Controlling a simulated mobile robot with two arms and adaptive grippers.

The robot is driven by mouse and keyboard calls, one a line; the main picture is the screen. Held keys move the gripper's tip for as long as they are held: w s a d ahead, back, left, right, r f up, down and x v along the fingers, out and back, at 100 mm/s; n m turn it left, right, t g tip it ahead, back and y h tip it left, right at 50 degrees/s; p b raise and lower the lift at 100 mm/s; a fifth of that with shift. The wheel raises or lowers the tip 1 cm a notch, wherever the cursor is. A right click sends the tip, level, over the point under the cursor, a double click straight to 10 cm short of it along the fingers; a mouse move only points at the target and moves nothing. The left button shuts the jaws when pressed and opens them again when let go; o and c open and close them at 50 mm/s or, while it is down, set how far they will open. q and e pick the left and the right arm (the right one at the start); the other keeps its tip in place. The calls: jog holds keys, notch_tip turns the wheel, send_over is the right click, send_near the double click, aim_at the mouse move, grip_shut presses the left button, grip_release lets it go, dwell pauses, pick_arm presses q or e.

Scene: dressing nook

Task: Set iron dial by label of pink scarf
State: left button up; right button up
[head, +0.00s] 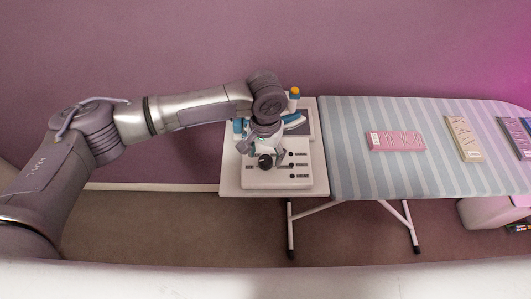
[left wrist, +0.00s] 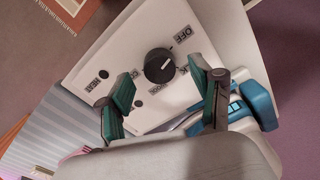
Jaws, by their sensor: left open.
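The pink scarf (head: 397,141) lies flat on the ironing board, with a pale tag at its left end too small to read. The iron's black dial (left wrist: 159,66) sits on a white panel (left wrist: 115,45), which also shows in the head view (head: 262,184). The dial's white mark seems to point up and right, towards the "OFF" label (left wrist: 182,34). My left gripper (head: 265,150) is over the panel. In the left wrist view, its teal-padded fingers (left wrist: 163,92) are apart and empty, short of the dial. My right gripper is out of view.
The striped ironing board (head: 345,175) also holds a cream folded item (head: 463,139) and dark ones (head: 516,137) at right. The board's middle has free room.

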pick_arm(q)
jog(key=shift+f, duration=1)
jog(key=c, duration=1.1)
jog(key=shift+r, duration=0.1)
jog(key=shift+c, duration=0.2)
jog(key=shift+p, duration=0.3)
